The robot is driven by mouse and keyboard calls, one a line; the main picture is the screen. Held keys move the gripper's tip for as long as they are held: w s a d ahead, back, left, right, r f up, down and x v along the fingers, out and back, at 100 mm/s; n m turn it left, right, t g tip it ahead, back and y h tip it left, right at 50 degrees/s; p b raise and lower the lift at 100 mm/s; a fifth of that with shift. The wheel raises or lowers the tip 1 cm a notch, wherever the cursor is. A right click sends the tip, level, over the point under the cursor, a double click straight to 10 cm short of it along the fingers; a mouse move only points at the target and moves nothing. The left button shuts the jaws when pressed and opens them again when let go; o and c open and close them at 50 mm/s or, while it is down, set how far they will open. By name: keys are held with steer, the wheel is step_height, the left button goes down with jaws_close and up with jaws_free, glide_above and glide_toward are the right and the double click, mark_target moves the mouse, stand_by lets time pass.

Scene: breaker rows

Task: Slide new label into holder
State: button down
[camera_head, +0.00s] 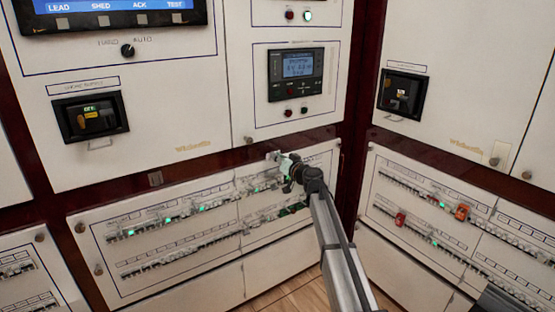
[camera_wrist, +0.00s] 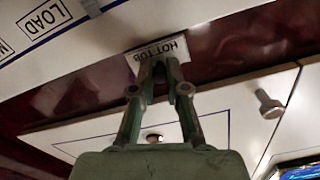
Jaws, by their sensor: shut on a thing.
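The new label (camera_wrist: 176,47) is a small white strip printed "HOT TUB", seen upside down in the wrist view. My gripper (camera_wrist: 167,68) is shut on its edge, with the fingertips over part of it. In the head view my gripper (camera_head: 287,163) is at the top of the middle lower breaker panel (camera_head: 143,275), just below the dark red rail. A small pale piece (camera_head: 272,156) shows beside the fingertips, probably the label. I cannot make out the holder clearly; the gripper and label may hide it.
Several breaker rows with green lights run along the lower panels. The right panel (camera_head: 395,235) carries a red tag (camera_head: 400,219) and an orange tag (camera_head: 462,212). A meter (camera_head: 296,74) sits above my gripper. A panel knob (camera_wrist: 268,103) sticks out at right in the wrist view.

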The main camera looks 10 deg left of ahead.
mark_target(273, 168)
steer(key=shift+f+b, duration=1.35)
steer(key=shift+f, duration=0.05)
steer(key=shift+b, duration=1.8)
stand_by(0.8)
steer(key=shift+f+b, duration=2.05)
steer(key=shift+b, duration=0.55)
steer(key=c, duration=1.1)
jaws_free()
steer(key=v, duration=1.2)
